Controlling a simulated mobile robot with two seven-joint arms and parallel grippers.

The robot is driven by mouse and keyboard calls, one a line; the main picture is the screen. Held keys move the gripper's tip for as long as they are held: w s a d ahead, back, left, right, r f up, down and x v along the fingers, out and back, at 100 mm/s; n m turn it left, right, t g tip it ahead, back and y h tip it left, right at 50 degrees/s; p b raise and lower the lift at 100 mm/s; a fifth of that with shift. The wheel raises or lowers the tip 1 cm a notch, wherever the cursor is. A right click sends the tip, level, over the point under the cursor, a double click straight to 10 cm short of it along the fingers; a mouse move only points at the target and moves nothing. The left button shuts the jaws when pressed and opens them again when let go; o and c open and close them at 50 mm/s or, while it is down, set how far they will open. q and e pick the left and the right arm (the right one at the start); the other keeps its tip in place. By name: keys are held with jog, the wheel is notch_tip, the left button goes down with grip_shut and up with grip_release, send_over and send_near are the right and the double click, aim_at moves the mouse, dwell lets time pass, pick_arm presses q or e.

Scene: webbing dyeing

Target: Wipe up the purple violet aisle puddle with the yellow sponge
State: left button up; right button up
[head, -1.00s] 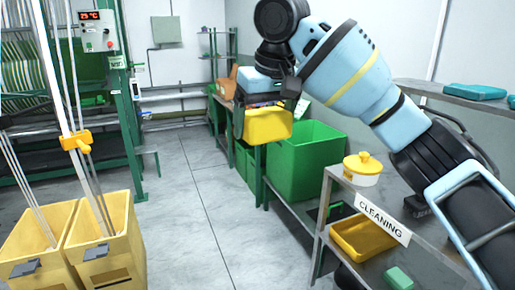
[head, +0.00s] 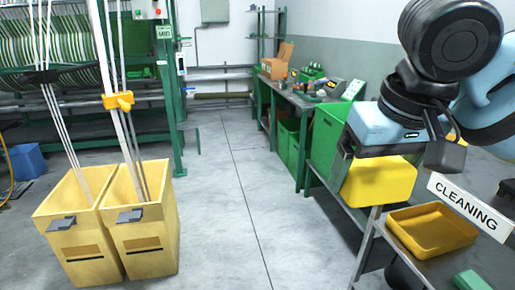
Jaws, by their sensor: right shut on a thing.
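My right gripper (head: 393,157) reaches in from the right and is shut on the yellow sponge (head: 378,183), a large yellow block. It holds the sponge in the air in front of the green bin, at the left end of the cleaning shelf. The sponge's upper part is hidden by the gripper. No purple puddle shows on the visible grey floor (head: 232,210). My left gripper is out of view.
The cleaning shelf (head: 436,262) at the right holds a yellow tray (head: 433,228) and a green block (head: 472,281). A green bin (head: 325,138) and workbench line the right. The aisle between is clear.

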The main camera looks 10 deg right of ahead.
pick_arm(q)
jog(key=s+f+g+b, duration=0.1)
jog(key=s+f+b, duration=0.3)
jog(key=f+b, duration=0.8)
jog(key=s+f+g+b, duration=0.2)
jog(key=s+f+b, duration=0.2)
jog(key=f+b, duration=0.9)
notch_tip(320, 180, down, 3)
pick_arm(e)
jog(key=s+f+x, duration=0.1)
jog(key=s+x, duration=0.1)
jog(key=x, duration=1.6)
jog(key=s+x, duration=0.3)
jog(key=x, duration=1.6)
jog(key=shift+s+f, duration=0.25)
jog(key=shift+f, duration=0.4)
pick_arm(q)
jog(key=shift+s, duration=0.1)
pick_arm(e)
jog(key=shift+a, duration=0.1)
